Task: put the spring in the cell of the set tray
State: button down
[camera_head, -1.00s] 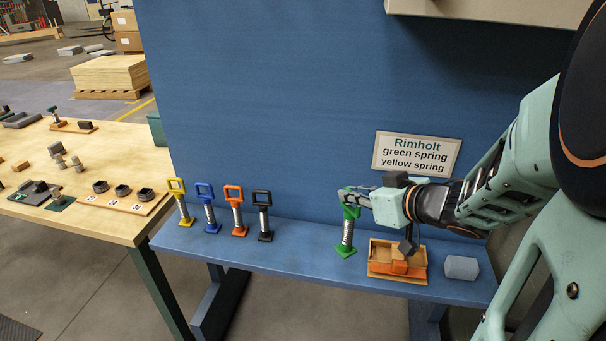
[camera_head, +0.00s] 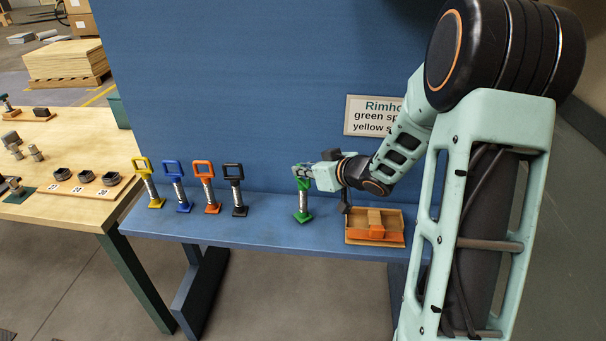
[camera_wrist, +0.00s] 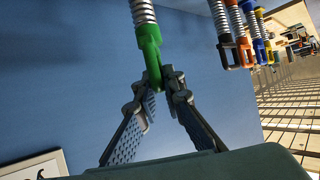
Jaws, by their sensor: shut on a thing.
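The green spring (camera_head: 303,202) is upright at the blue bench, left of the tray. I cannot tell whether its foot touches the bench. My gripper (camera_head: 304,172) is shut on its green top end, and the fingers partly hide it. In the wrist view my fingertips (camera_wrist: 166,80) meet on the green end of the spring (camera_wrist: 150,42). The set tray (camera_head: 352,240) is a shallow wooden tray with an orange strip and orange divider, to the right of and below my gripper. Part of its inside is hidden.
Yellow (camera_head: 151,186), blue (camera_head: 178,189), orange (camera_head: 208,189) and black (camera_head: 236,192) springs stand in a row to the left. A sign (camera_head: 372,116) on the blue panel names green spring and yellow spring. A wooden table (camera_head: 75,212) is further left.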

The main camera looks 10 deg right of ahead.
jog(key=shift+f, duration=0.35)
jog(key=shift+f, duration=0.15)
jog(key=c, duration=2)
grip_release()
jog(key=shift+c, duration=0.2)
